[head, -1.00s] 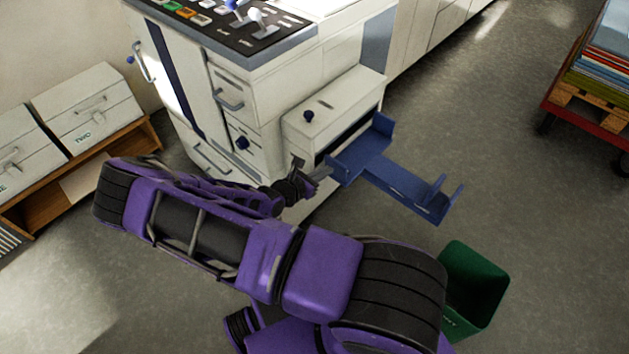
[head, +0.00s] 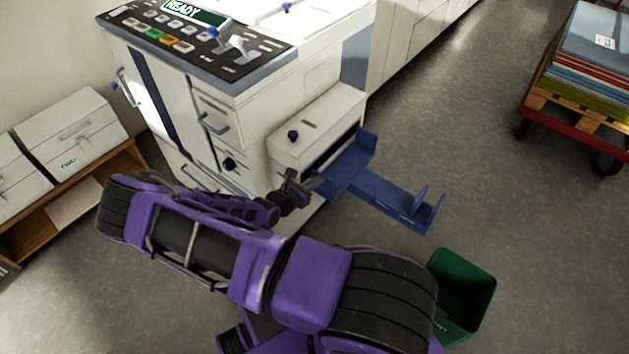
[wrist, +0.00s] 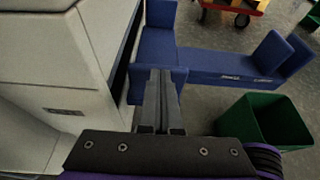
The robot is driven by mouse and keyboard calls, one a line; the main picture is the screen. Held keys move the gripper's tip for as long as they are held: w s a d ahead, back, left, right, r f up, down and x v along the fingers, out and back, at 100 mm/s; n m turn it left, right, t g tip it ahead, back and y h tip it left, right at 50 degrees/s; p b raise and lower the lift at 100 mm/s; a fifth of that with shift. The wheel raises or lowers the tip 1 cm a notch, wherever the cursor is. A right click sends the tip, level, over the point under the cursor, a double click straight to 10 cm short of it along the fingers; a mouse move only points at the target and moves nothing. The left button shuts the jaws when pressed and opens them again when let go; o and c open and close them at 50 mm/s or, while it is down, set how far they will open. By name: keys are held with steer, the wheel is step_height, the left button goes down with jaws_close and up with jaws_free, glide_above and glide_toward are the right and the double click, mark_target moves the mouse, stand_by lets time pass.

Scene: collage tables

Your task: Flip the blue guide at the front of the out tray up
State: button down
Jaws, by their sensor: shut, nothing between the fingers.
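The blue out tray (head: 365,188) juts from the side of the white machine; it also shows in the wrist view (wrist: 205,62). A blue guide (wrist: 180,80) is at its near side, right at my fingertips in the wrist view; in the head view this near edge is small and partly behind my gripper. Another blue guide (head: 366,143) stands upright on the far side. Two upright blue plates (head: 428,205) are at the tray's outer end. My gripper (head: 316,183) is shut and empty, its fingertips (wrist: 160,72) against or just over the near guide; I cannot tell whether they touch.
The machine's white side housing (head: 305,125) is close left of my gripper. A green bin (head: 470,275) stands on the floor below the tray's outer end. A red cart (head: 560,125) with a loaded pallet is at the far right. Open floor lies between.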

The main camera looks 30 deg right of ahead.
steer(key=shift+r, duration=0.1)
steer(key=shift+r+p, duration=0.7)
steer(key=shift+p, duration=0.15)
steer(key=shift+a, duration=0.1)
